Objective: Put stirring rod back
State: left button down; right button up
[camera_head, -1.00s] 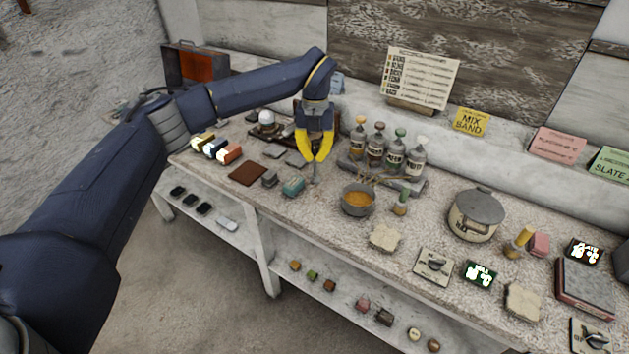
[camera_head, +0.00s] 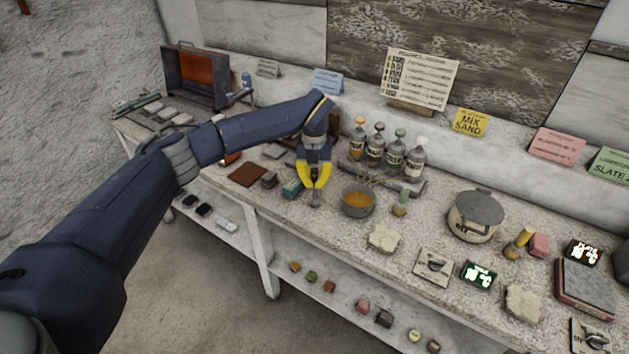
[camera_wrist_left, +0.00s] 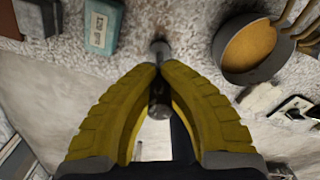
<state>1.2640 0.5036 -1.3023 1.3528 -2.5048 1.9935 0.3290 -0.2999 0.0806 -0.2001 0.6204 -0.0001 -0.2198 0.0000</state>
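My left gripper (camera_head: 316,187) is over the workbench, left of the grey bowl (camera_head: 357,212) of orange-yellow material. Its yellow fingers are closed together at the tips on a slim grey, dark-ended piece, which I take to be the stirring rod (camera_head: 316,199). In the left wrist view the gripper (camera_wrist_left: 158,70) has the rod (camera_wrist_left: 160,47) between its fingertips, pointing away from the camera. The bowl (camera_wrist_left: 226,68) is to its right there. I cannot tell whether the rod's far end touches the bench. My right gripper is not in view.
A teal box (camera_head: 292,188) stands close left of the gripper; it also shows in the left wrist view (camera_wrist_left: 103,27). Several bottles (camera_head: 375,147) stand behind the bowl. A small green-topped vial (camera_head: 401,203) and a lidded pot (camera_head: 475,213) are to the right.

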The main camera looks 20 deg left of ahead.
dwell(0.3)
pick_arm(q)
jog(key=c, duration=1.6)
grip_release()
jog(key=shift+f, duration=0.1)
notch_tip(320, 180, up, 12)
jog(key=shift+r, duration=0.2)
